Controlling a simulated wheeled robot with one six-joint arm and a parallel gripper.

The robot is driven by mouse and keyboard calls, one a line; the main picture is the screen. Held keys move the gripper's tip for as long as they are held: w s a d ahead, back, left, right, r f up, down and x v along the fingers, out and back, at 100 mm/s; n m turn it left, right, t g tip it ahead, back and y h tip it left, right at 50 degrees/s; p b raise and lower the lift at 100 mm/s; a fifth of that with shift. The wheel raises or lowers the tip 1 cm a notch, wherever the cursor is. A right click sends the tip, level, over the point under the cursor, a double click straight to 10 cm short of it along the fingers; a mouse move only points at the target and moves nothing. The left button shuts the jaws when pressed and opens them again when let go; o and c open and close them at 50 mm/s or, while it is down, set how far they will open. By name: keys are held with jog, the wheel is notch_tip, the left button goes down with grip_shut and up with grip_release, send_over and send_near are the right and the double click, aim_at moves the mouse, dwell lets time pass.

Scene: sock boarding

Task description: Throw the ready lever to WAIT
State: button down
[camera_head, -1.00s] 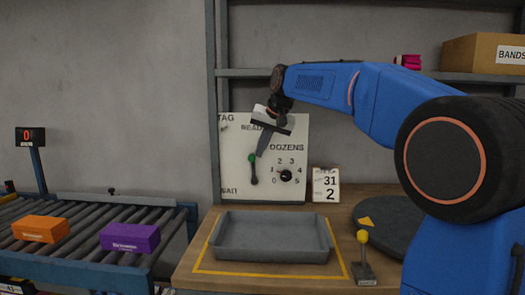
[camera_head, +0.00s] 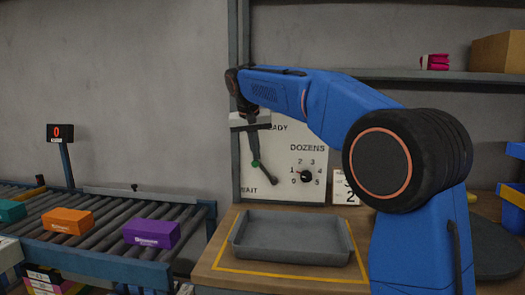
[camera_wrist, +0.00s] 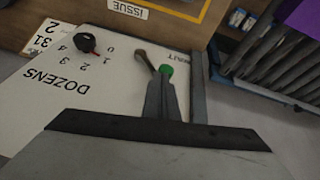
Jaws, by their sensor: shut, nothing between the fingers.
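The ready lever (camera_head: 266,174) is a dark bar with a green knob (camera_head: 256,163) on the white board (camera_head: 325,165). It leans up and to the left from its lower end. The READY label is above, partly covered by my arm; WAIT (camera_head: 258,190) is below left. My gripper (camera_head: 254,158) is shut and empty, its tips at the knob. In the wrist view the green knob (camera_wrist: 167,69) shows just beyond the shut fingers (camera_wrist: 164,93), with the lever bar (camera_wrist: 146,61) beside it. Whether the fingers touch the knob is unclear.
A DOZENS dial (camera_head: 306,177) sits to the right of the lever on the board. A grey tray (camera_head: 290,258) stands on the bench below. A roller conveyor (camera_head: 110,240) with coloured boxes is at left. A shelf (camera_head: 440,76) runs behind my arm.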

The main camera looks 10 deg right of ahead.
jog(key=shift+w+a+f, duration=0.15)
jog(key=shift+a+f, duration=0.1)
jog(key=shift+a, duration=0.25)
dwell(0.3)
